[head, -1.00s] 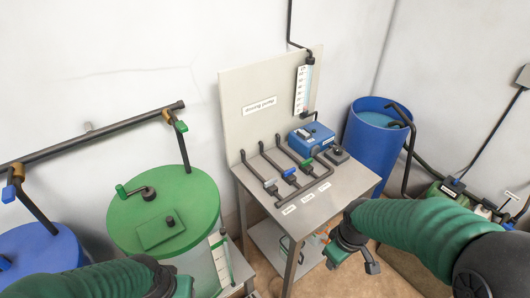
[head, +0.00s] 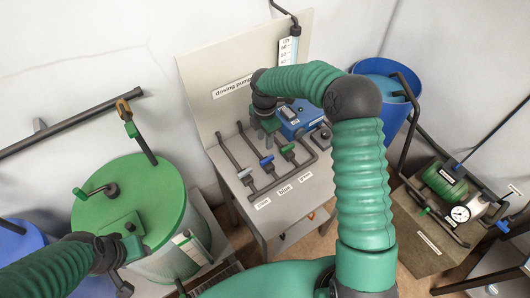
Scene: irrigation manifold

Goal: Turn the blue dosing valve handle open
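The blue valve handle (head: 267,160) is the middle one of three small valves on dark pipes on the grey bench. The label "blue" (head: 285,190) lies in front of its pipe. A clear or white valve (head: 245,173) is to its left, and a green valve (head: 288,148) to its right. My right gripper (head: 264,136) hangs above the back of the pipes, just behind the blue handle, apparently not touching it. Its fingers are small and dark, so their gap is unclear. My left gripper (head: 128,276) is at lower left by the green tank, partly hidden by its wrist.
A blue dosing pump (head: 304,118) stands on the bench (head: 318,190) behind the valves, close to my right wrist. An upright panel (head: 210,100) backs the bench. A green tank (head: 165,185) is left, a blue barrel (head: 395,120) right. A pump with gauge (head: 460,214) stands far right.

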